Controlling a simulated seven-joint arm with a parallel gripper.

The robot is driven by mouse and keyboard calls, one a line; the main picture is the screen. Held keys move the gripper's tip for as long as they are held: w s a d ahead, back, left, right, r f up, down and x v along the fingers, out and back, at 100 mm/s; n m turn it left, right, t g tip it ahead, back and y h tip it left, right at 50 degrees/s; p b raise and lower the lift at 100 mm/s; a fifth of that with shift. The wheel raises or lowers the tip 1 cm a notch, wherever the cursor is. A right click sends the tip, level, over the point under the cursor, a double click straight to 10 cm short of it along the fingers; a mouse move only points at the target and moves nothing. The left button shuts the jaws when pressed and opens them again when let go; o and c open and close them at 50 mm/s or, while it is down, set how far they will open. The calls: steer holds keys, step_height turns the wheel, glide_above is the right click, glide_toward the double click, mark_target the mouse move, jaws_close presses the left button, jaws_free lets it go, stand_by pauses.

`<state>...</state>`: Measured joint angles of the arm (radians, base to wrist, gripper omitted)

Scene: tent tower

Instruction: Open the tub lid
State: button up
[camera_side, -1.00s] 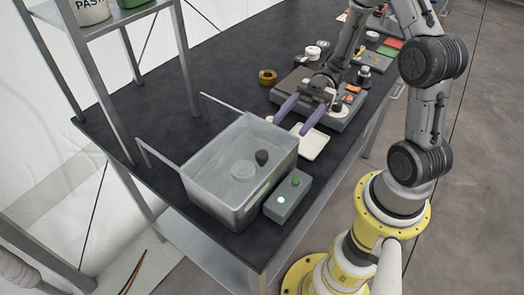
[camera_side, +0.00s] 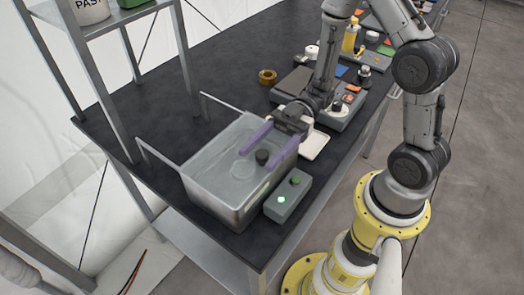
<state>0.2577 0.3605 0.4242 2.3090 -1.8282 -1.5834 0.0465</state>
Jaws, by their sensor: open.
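The grey tub (camera_side: 228,210) stands at the near end of the black table. The lid appears shut, lying level with the rim. My gripper (camera_side: 255,160) is open and points down-left over the tub's right part. Its two purple fingers lie on either side of the knob in the picture. I cannot tell their height above the lid or whether they touch the knob.
A grey button box (camera_side: 288,197) with a lit green light sits by the tub's near right side. Two thin metal brackets rise at its left and back. A white tray (camera_side: 314,146) lies behind my gripper. Shelf posts (camera_side: 100,90) stand at left. A brass ring (camera_side: 267,76) lies farther back.

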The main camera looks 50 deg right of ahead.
steer(key=shift+a, duration=0.25)
jaws_close()
stand_by(1.4)
